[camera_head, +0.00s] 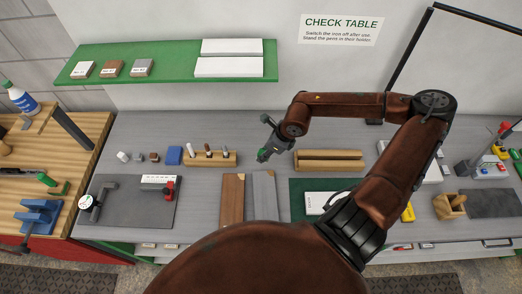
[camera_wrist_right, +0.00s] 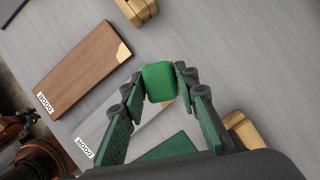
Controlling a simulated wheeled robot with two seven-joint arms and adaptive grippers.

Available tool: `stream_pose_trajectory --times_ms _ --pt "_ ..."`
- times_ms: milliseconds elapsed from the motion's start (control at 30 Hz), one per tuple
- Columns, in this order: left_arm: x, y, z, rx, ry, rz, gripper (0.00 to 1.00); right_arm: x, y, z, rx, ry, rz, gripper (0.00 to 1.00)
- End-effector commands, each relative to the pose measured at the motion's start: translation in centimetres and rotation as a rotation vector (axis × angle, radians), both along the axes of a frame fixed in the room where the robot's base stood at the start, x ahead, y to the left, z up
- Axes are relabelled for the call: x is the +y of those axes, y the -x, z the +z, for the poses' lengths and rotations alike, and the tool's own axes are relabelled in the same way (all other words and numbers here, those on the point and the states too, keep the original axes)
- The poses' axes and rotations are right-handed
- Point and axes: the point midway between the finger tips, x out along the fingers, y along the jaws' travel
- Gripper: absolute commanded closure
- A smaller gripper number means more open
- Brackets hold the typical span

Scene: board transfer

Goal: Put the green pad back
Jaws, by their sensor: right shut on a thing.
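My right gripper (camera_wrist_right: 160,84) is shut on the green pad (camera_wrist_right: 158,81), a small rounded green block between its fingertips in the right wrist view. In the head view my right gripper (camera_head: 266,147) reaches in from the right, above the grey bench, between the wooden pen holder (camera_head: 222,160) and the wooden rack (camera_head: 328,167). The pad there is small and hard to tell from the green fingers. My left gripper is not in view.
A brown board (camera_head: 232,200) and a grey board (camera_head: 264,195) lie below the gripper. A green mat (camera_head: 297,211) is to their right. A green shelf (camera_head: 160,77) hangs behind.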

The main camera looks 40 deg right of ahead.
Motion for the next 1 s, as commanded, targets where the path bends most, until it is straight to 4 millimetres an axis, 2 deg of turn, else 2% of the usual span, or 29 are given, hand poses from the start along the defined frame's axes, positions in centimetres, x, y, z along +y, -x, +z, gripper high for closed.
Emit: stream_pose_trajectory --times_ms 33,133,233,400,667,833,1000 --pt "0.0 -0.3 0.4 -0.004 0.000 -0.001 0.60 -0.5 -1.2 -0.3 -0.002 -0.006 -0.003 0.94" --pt "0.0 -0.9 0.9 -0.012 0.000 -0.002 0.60 -1.6 -3.2 -1.4 0.000 -0.005 -0.003 0.94" --pt "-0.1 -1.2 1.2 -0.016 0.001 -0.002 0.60 -2.3 -4.4 -3.6 0.002 -0.004 0.000 0.94" --pt "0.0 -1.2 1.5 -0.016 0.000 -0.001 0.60 -3.4 -6.0 -5.9 0.000 -0.001 0.000 0.94" --pt "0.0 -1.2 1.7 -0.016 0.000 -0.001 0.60 -4.0 -7.1 -7.4 0.000 0.000 0.001 0.94" --pt "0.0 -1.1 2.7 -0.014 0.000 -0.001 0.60 -3.9 -6.9 -9.7 0.003 -0.001 0.001 0.94" --pt "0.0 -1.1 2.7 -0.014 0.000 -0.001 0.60 -4.0 -6.9 -10.4 0.001 0.001 0.001 0.94"
